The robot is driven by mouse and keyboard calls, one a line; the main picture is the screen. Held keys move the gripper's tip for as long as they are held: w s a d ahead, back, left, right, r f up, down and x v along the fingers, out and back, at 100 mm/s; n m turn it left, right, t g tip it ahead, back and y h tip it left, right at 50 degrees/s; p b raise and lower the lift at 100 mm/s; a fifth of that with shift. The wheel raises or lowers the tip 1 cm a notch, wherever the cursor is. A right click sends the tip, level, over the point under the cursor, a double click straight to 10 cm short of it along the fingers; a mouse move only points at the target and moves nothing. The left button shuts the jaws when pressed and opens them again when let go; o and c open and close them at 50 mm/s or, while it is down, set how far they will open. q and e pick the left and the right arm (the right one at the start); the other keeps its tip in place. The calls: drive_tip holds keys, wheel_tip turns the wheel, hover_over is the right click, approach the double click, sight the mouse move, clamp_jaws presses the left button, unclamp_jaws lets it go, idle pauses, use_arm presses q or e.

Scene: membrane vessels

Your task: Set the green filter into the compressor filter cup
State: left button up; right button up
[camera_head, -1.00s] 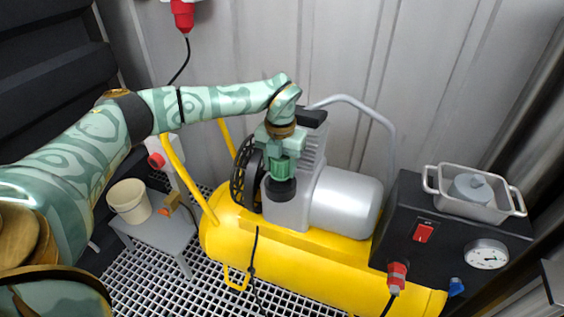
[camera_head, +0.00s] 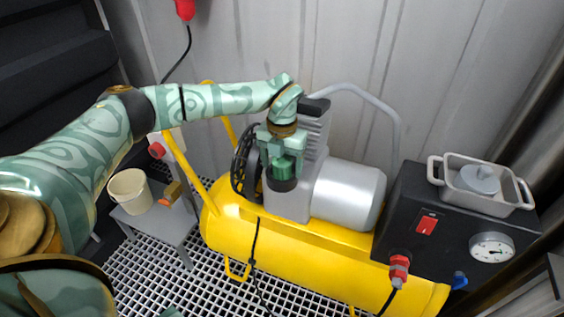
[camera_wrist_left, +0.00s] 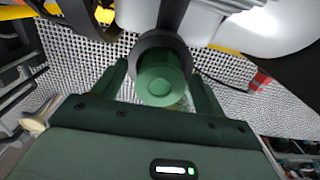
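The green filter (camera_head: 283,167) stands upright in the dark filter cup (camera_head: 283,185) on the compressor's grey pump block. Its lower part is hidden inside the cup. In the left wrist view, the green filter (camera_wrist_left: 160,85) shows end-on within the dark ring of the cup (camera_wrist_left: 163,42). My left gripper (camera_head: 284,155) is directly above the cup with its fingers on either side of the filter. In the wrist view the fingers of my left gripper (camera_wrist_left: 163,88) stand apart, with gaps beside the filter, so it looks open. My right gripper is not seen.
The yellow tank (camera_head: 300,255) carries the silver motor (camera_head: 349,195). A black box (camera_head: 440,225) with a metal tray (camera_head: 490,207) stands at right. A grey stand (camera_head: 163,225) with a cream bucket (camera_head: 130,191) is at left. A handle pipe (camera_head: 370,100) rises behind the motor.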

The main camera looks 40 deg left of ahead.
sight(282, 160)
use_arm(q)
wheel_tip(282, 160, up, 16)
drive_tip(key=p, duration=0.5)
drive_tip(key=shift+r, duration=0.15)
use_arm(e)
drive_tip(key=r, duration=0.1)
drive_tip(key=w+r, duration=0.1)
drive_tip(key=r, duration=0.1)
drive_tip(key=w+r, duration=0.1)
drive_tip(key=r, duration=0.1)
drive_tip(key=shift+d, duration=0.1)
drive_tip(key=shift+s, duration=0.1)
